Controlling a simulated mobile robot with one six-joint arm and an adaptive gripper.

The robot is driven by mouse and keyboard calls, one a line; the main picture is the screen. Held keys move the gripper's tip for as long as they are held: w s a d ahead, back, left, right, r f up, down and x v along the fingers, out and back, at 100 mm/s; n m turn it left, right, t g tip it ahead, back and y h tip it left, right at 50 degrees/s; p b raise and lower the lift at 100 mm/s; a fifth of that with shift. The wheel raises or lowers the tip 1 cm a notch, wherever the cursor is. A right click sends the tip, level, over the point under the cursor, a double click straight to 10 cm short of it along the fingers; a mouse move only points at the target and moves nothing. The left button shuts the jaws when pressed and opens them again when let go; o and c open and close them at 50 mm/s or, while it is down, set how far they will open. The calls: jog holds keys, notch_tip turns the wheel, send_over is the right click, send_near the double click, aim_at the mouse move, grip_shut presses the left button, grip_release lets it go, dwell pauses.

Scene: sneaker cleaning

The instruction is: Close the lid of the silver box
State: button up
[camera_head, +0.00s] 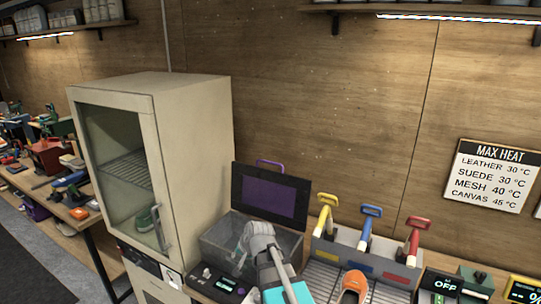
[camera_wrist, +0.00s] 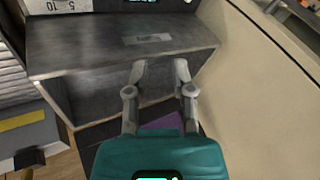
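The silver box (camera_head: 212,244) stands on the bench right of the beige cabinet. Its lid (camera_head: 240,195) is raised, nearly upright at the back, with a dark frame, a purple panel and a purple handle (camera_head: 270,163). My gripper is in front of the open box in the head view, covering part of its opening. In the wrist view my gripper (camera_wrist: 160,66) is open, with its two fingers apart and nothing between them. The box's grey walls (camera_wrist: 80,45) fill the upper part there. A patch of purple panel (camera_wrist: 165,122) shows near the finger bases. Contact with the lid cannot be told.
The beige cabinet (camera_head: 200,130) rises close on the left of the box. A control panel (camera_head: 222,284) lies before the box.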

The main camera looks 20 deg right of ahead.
jog(key=w+d+r+m+t+p, duration=0.5)
jog(key=w+d+r+m, duration=0.2)
jog(key=w+d+r, duration=0.3)
jog(key=m+t+h+p, duration=0.4)
jog(key=m, duration=0.4)
send_near(270, 163)
jog(key=s, duration=0.3)
jog(key=shift+a+r, duration=0.3)
jog(key=shift+w, duration=0.1)
jog(key=b+x, duration=0.3)
jog(key=x, duration=1)
jog(key=shift+w+d+b, duration=0.15)
jog(key=shift+w+b, duration=0.2)
jog(key=shift+b, duration=0.05)
grip_shut()
